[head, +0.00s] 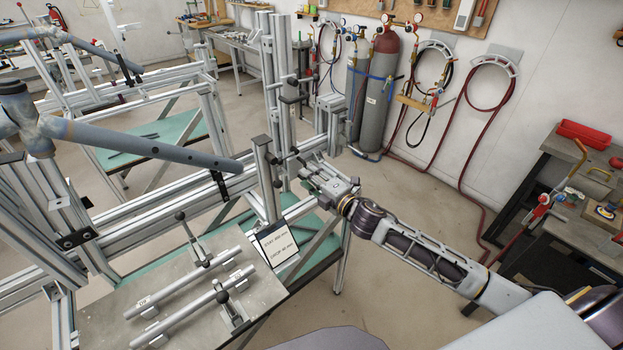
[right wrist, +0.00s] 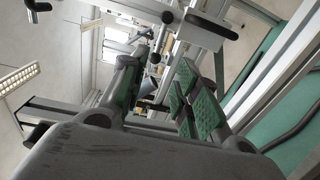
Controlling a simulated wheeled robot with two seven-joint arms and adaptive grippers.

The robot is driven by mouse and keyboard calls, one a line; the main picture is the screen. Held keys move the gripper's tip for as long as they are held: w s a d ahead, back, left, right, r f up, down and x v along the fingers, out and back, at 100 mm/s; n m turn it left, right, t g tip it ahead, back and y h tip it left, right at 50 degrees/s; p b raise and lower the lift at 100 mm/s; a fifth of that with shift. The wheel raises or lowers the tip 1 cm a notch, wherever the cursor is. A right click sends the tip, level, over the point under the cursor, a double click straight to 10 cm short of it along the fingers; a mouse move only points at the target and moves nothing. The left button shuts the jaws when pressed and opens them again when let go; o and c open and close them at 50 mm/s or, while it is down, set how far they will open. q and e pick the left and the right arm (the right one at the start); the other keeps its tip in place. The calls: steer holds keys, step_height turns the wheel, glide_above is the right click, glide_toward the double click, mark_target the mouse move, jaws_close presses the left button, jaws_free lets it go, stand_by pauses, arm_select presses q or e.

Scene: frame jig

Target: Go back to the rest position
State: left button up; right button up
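My right gripper (head: 312,175) is at the end of my right arm, beside the upright post of the aluminium frame jig (head: 267,180). In the right wrist view its two green-padded fingers (right wrist: 158,78) stand apart with nothing between them. I cannot tell whether it touches the jig. My left gripper is not in the head view. A grey-blue frame tube (head: 150,140) runs along the jig from the left.
Two grey tubes (head: 190,290) lie in holders on a metal plate (head: 110,312) at front left. A label card (head: 278,244) stands near the plate. Gas cylinders (head: 378,95) stand by the wall. A dark bench (head: 570,215) is at right. Open floor lies between.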

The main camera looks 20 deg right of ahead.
steer(key=shift+s, duration=0.1)
stand_by(0.6)
steer(key=s+f+m+g+h, duration=0.2)
steer(key=s+f+m+g, duration=0.25)
steer(key=s+m, duration=0.4)
steer(key=s+d+f+m+g+h, duration=0.15)
steer(key=s+f+m+g, duration=0.35)
steer(key=s, duration=0.6)
steer(key=s+f+m+g+h, duration=0.25)
steer(key=s+f+m, duration=0.4)
steer(key=s, duration=0.35)
step_height(320, 180, down, 31)
steer(key=s+g, duration=0.2)
steer(key=s+d+f, duration=0.2)
steer(key=s+f, duration=0.8)
steer(key=s, duration=0.1)
steer(key=s+d+f+g, duration=0.1)
steer(key=s+d+f, duration=0.1)
steer(key=s+f, duration=0.9)
steer(key=shift+s, duration=0.45)
